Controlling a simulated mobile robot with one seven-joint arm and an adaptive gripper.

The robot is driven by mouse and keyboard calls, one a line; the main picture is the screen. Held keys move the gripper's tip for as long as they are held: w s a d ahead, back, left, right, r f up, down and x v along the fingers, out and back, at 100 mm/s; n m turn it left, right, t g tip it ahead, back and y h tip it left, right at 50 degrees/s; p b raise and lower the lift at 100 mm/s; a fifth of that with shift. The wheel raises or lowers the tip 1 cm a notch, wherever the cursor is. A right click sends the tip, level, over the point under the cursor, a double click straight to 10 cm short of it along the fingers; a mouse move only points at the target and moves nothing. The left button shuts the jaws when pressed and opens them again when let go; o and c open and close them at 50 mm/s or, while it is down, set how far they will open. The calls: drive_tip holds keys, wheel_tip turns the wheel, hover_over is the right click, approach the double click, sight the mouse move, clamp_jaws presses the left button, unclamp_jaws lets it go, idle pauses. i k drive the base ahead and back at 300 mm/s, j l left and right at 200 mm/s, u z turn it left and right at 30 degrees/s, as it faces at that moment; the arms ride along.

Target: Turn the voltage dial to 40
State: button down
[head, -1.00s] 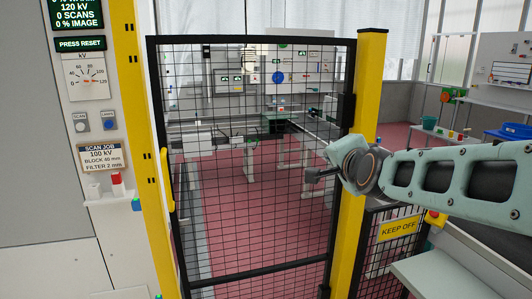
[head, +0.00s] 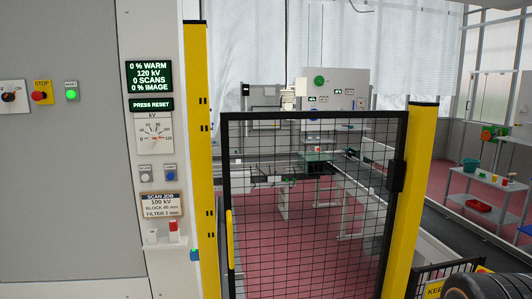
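The voltage dial (head: 155,137) is a white kV scale on the narrow control panel at left of centre in the head view. Its red pointer is toward the right end of the scale, near 120. The green-lit display (head: 149,78) above it reads 0 % WARM, 120 kV, 0 SCANS, 0 % IMAGE. A second display (head: 151,104) reads PRESS RESET. My gripper is not in view; only a dark part of my arm shows in the bottom right corner, far from the dial.
Below the dial are SCAN (head: 145,173) and LAMPS (head: 170,173) buttons and a job card (head: 161,205) reading 100 kV. A STOP button (head: 39,97) and a green RESET button (head: 71,94) are on the left wall. A mesh gate (head: 310,200) stands between yellow posts.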

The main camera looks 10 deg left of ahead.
sight(154, 137)
drive_tip(key=u, duration=1.25)
drive_tip(key=i, duration=0.15)
